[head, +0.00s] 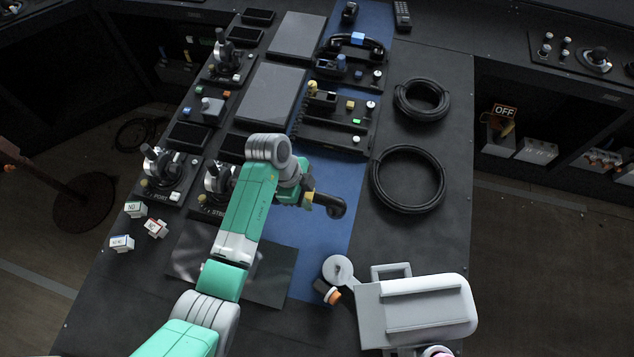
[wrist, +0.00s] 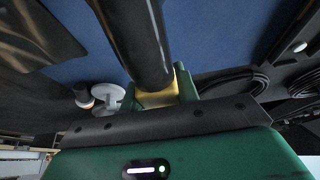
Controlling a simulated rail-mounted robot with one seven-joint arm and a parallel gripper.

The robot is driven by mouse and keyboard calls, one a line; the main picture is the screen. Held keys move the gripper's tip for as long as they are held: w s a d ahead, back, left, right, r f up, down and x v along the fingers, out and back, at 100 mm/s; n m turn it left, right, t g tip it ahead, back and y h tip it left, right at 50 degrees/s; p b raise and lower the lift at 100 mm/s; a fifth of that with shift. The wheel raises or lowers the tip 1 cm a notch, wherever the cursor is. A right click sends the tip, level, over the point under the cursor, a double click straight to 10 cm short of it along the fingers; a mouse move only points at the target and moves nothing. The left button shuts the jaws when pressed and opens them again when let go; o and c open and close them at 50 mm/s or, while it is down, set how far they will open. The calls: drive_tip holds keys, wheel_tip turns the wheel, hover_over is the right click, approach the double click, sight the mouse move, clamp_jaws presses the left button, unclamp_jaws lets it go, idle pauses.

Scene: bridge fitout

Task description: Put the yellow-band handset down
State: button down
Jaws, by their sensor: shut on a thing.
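My gripper (head: 307,197) is shut on the yellow-band handset (head: 333,207), a black curved handset. The yellow band (wrist: 157,98) shows between the green fingers in the wrist view, and the black grip runs up from it. The handset is over the blue strip (head: 336,176) of the console top, in front of the panel with yellow and green buttons. I cannot tell whether it touches the strip or hangs above it. Another black handset with a blue band (head: 358,38) lies at the back of the strip. My gripper hides part of the held handset.
Black cable coils (head: 376,188) lie right of the blue strip. A pale round piece (head: 338,268) and a grey padded block (head: 425,307) are at the front right. Small labelled boxes (head: 122,243) stand at the left. The blue strip just beyond the handset is clear.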

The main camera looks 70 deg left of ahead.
drive_tip(key=w+a, duration=0.2)
drive_tip(key=w+a+b, duration=0.1)
drive_tip(key=w+a, duration=0.1)
drive_tip(key=shift+f, duration=0.2)
drive_tip(key=shift+f+b, duration=0.3)
drive_tip(key=shift+f, duration=1.5)
drive_tip(key=shift+f, duration=0.2)
drive_tip(key=c, duration=1)
unclamp_jaws()
drive_tip(key=shift+c, duration=0.2)
drive_tip(key=p+v, duration=0.1)
drive_tip(key=v, duration=1.1)
drive_tip(key=shift+r+p, duration=0.2)
drive_tip(key=shift+p, duration=0.2)
drive_tip(key=shift+d, duration=0.1)
